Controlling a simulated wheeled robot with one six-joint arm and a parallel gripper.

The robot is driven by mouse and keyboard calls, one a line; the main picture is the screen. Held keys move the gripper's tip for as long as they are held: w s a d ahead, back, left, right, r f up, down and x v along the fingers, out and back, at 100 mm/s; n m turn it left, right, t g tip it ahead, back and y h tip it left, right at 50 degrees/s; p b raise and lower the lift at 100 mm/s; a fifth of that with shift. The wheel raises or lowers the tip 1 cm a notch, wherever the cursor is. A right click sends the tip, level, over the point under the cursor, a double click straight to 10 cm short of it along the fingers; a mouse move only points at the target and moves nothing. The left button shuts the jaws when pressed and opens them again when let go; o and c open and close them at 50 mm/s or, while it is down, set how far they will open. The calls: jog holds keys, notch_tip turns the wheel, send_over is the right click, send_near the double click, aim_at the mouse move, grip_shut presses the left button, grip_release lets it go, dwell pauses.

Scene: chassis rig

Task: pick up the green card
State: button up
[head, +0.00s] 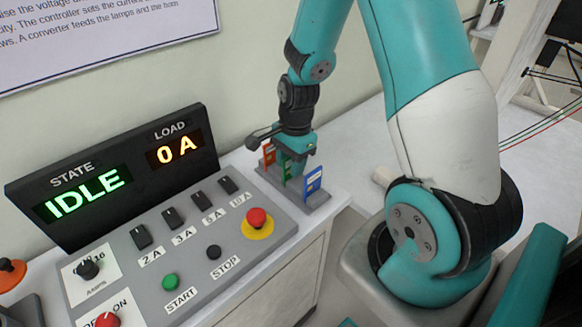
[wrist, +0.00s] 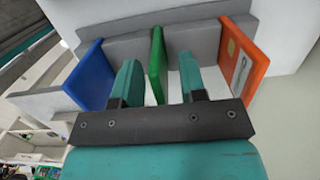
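The green card (head: 285,167) stands upright in a grey slotted holder (head: 318,208), between an orange card (head: 268,154) and a blue card (head: 313,182). My gripper (head: 293,155) is over the holder and partly hides the green card in the head view. In the wrist view my gripper (wrist: 160,82) is open, with one finger on each side of the green card (wrist: 157,64). A gap shows between each finger and the card. The blue card (wrist: 90,77) is left of the fingers and the orange card (wrist: 243,60) is right.
A control panel (head: 190,245) with switches, buttons and a red stop knob (head: 257,219) is left of the holder. A display box (head: 115,175) reading IDLE and 0 A stands behind it. The wall is close behind the holder. White bench surface (head: 345,155) shows right of the holder.

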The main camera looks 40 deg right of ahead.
jog(key=shift+f, duration=0.4)
grip_shut()
jog(key=shift+r, duration=0.1)
